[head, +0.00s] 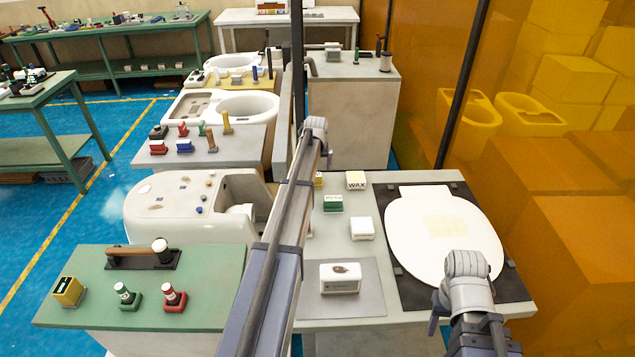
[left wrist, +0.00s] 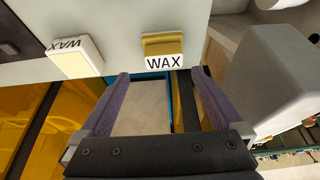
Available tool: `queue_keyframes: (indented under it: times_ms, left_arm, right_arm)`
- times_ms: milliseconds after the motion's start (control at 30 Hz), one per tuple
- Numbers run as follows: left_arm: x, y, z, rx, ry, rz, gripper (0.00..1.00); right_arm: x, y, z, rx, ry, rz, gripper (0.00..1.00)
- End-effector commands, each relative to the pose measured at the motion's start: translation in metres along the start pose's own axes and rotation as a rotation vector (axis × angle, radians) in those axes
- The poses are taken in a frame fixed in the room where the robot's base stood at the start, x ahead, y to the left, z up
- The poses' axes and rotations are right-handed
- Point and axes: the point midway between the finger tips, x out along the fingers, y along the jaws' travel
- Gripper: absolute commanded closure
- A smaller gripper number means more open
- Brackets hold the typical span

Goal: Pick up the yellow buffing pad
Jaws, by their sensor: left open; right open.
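A yellow block with a white side lettered WAX (left wrist: 162,46) lies on the grey tabletop in the left wrist view. It looks like the yellow buffing pad, though its lettering leaves this unsure. In the head view a bit of yellow (head: 319,181) shows beside my left arm, mostly hidden. My left gripper (left wrist: 160,76) is open and empty, with the block just beyond its fingertips and roughly between them. In the head view the left gripper is not clearly seen. My right gripper (head: 467,266) is over the front of the white toilet seat (head: 420,250), open, holding nothing visible.
A white block lettered WAX (head: 356,181) sits close by; it also shows in the left wrist view (left wrist: 76,58). Another yellow block (head: 68,291) is on the green table. A dark post (head: 462,85) stands behind.

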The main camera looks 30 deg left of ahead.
Motion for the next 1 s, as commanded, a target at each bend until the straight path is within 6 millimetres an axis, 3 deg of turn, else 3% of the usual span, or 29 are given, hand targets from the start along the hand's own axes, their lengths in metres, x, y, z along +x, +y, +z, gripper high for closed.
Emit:
queue_keyframes:
  times_ms: [200, 467, 833, 1000]
  left_arm:
    - [0.023, 0.000, 0.001, 0.001, -0.001, 0.000, 0.00]
    - [0.026, -0.001, 0.001, 0.001, -0.001, 0.000, 0.00]
    - [0.070, -0.005, 0.001, 0.001, -0.001, 0.000, 0.00]
    - [0.075, -0.005, 0.000, 0.001, -0.001, 0.000, 0.00]
  right_arm:
    - [0.021, -0.002, -0.001, 0.000, 0.000, 0.000, 0.50]
    - [0.024, -0.002, -0.001, 0.000, 0.000, 0.000, 0.50]
    - [0.064, -0.006, -0.004, 0.000, 0.000, 0.000, 0.50]
    - [0.069, -0.007, -0.004, 0.000, 0.000, 0.000, 0.50]
